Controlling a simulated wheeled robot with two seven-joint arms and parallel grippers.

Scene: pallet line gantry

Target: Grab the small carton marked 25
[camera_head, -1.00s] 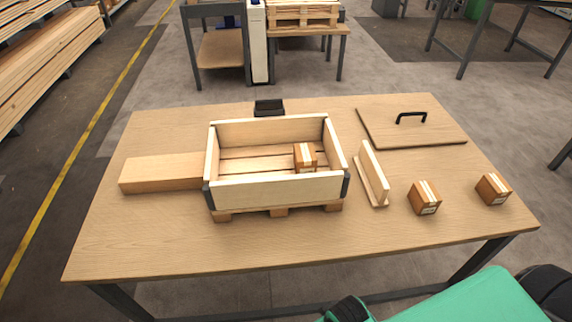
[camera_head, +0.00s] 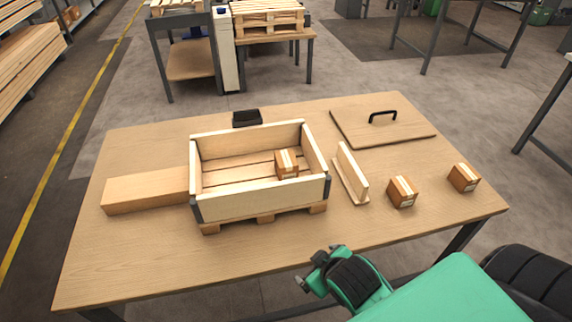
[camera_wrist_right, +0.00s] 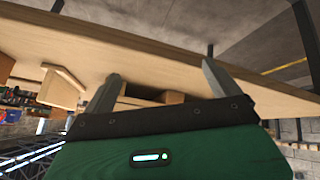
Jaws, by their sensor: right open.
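Three small brown cartons with pale tape show in the head view. One carton (camera_head: 287,164) is inside the wooden crate (camera_head: 262,202), toward its right side. A second carton (camera_head: 402,192) stands on the table right of the crate, and a third carton (camera_head: 463,178) stands farther right. Their labels are too small to read, so I cannot tell which is marked 25. My right gripper (camera_head: 312,271) is at the table's front edge, below the crate in the picture and apart from every carton. In the right wrist view its fingers (camera_wrist_right: 160,86) are spread and empty. My left gripper is not in view.
A wooden block (camera_head: 145,190) lies left of the crate. An upright wooden piece on a base (camera_head: 352,174) stands between crate and cartons. A board with a black handle (camera_head: 383,132) lies behind them. A dark tray (camera_head: 247,118) is behind the crate. The table's front (camera_head: 160,272) is clear.

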